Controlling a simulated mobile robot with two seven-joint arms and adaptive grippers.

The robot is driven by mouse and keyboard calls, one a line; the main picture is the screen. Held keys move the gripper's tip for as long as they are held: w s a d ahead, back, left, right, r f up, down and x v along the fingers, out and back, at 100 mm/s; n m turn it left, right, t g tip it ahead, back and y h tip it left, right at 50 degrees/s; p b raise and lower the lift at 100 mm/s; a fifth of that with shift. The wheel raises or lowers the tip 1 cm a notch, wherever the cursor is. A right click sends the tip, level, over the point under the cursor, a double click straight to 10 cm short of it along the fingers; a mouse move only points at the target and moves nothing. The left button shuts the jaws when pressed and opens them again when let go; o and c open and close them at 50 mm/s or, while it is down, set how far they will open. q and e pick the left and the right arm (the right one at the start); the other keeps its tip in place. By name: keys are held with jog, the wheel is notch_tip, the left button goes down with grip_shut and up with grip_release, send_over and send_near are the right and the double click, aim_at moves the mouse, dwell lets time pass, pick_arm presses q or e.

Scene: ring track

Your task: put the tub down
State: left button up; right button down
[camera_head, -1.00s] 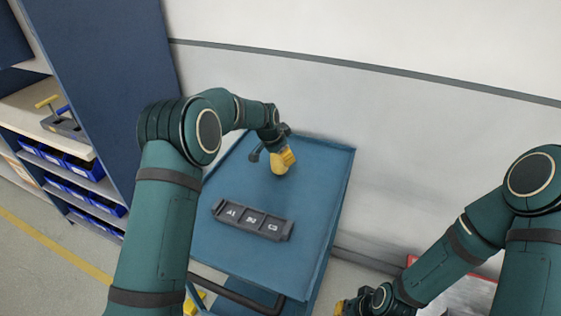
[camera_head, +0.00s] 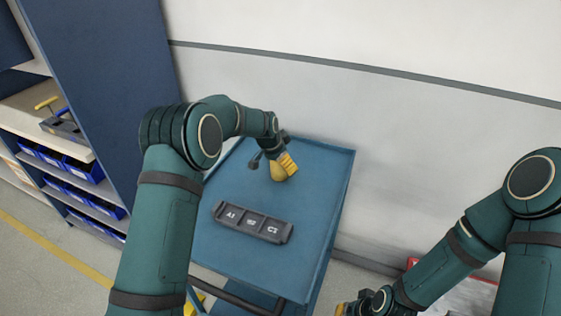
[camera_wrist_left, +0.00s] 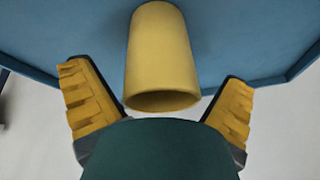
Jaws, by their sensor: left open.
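The yellow tub (camera_wrist_left: 160,55) stands on the blue cart top (camera_wrist_left: 225,40) in the left wrist view, between the spread fingers and apart from both. In the head view the tub (camera_head: 277,172) shows only in part, at my left gripper near the cart's back edge. My left gripper (camera_head: 284,165) is open; its yellow pads also show in the left wrist view (camera_wrist_left: 160,103). My right gripper (camera_head: 360,304) is low at the right, mostly hidden by its own arm, so its jaws cannot be made out.
A dark grey holder (camera_head: 252,222) with labelled slots lies on the cart top, nearer than the tub. Shelves with blue bins (camera_head: 80,170) stand at the left. A pale wall (camera_head: 400,110) rises behind the cart. Much of the cart top is bare.

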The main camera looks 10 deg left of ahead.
pick_arm(q)
jog(key=p+v, duration=0.1)
jog(key=v, duration=1)
jog(key=shift+r, duration=0.25)
jog(key=shift+p, duration=0.3)
